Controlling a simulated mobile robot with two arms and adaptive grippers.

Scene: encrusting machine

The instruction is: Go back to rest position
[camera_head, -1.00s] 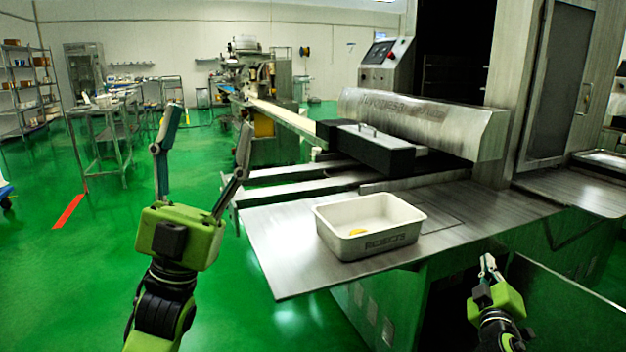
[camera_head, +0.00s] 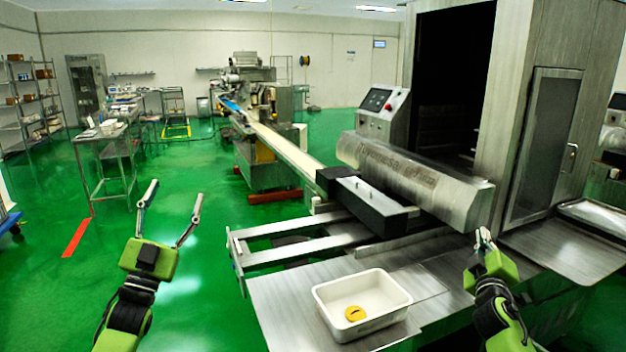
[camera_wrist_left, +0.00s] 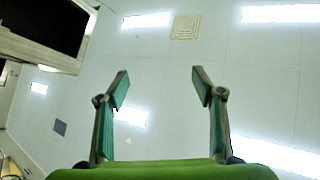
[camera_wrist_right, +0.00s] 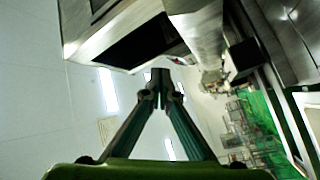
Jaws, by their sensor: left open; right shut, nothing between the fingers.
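My left gripper (camera_head: 171,214) is open and empty, pointing upward over the green floor at the left of the head view. Its spread fingers also show in the left wrist view (camera_wrist_left: 160,88), with only ceiling and lights between them. My right gripper (camera_head: 483,238) is shut and empty, raised at the right of the steel table, in front of the machine. Its closed fingertips show in the right wrist view (camera_wrist_right: 160,80). Both grippers are apart from all objects in view.
A white bin (camera_head: 336,312) with a yellow-orange item (camera_head: 355,313) stands on the steel table (camera_head: 284,308), between my arms. The machine's steel cover (camera_head: 415,180) and a conveyor (camera_head: 285,143) lie beyond. Open green floor is at left.

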